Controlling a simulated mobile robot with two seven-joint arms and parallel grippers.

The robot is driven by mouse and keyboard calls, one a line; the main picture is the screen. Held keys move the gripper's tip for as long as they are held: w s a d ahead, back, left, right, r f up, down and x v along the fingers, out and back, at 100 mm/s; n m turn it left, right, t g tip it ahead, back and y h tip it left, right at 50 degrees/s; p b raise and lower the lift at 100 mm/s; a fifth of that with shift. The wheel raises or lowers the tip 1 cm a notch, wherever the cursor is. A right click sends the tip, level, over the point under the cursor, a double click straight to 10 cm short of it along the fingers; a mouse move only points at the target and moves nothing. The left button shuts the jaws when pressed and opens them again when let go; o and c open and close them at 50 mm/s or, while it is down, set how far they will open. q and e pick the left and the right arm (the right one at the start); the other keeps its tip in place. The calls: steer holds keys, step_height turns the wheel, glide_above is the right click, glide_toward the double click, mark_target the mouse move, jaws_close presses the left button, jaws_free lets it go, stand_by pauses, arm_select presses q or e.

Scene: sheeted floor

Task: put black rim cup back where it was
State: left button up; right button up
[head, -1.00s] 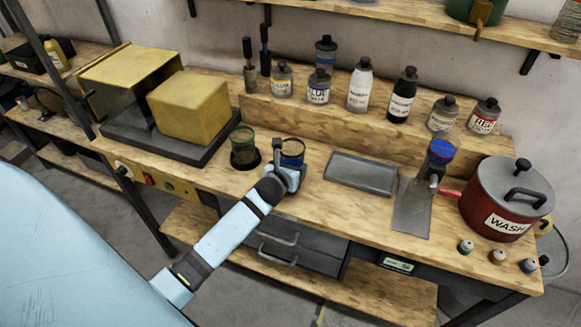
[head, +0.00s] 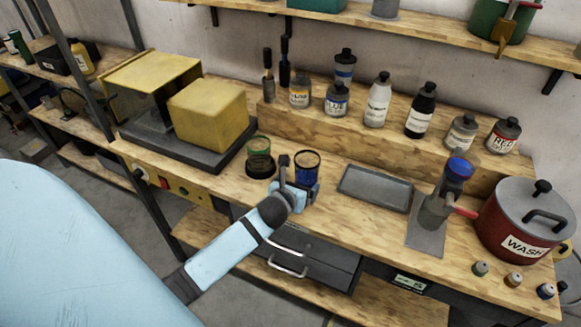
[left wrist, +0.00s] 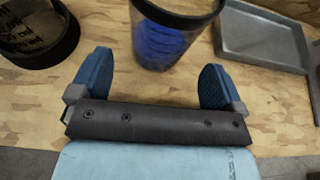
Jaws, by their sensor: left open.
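The black rim cup (head: 307,166), clear with blue inside, stands upright on the wooden bench top. It also shows in the left wrist view (left wrist: 172,42), top cut off. My left gripper (head: 297,190) is open on the near side of the cup. My right gripper is not in view.
A green-tinted cup (head: 259,150) stands in a dark round holder just left. Several bottles line the raised back shelf.

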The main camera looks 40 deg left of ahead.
arm_select(q)
steer(key=v, duration=0.6)
steer(key=shift+s+d+r, duration=0.1)
steer(key=shift+s+r, duration=0.05)
steer(key=shift+s, duration=0.15)
steer(key=s+d+f+n+g+h+p, duration=0.1)
steer(key=s+d+f+n+h, duration=0.2)
steer(key=n, duration=1.2)
steer(key=s+d+f+n+g+h+p, duration=0.1)
steer(key=s+d+f+n+h+p, duration=0.1)
steer(key=s+d+f+n, duration=0.5)
steer(key=s+d+n+h, duration=0.1)
steer(key=s+d+n, duration=0.3)
steer(key=s+n, duration=0.2)
steer(key=shift+d+n, duration=0.25)
steer(key=shift+n, duration=0.85)
steer(key=shift+w, duration=0.1)
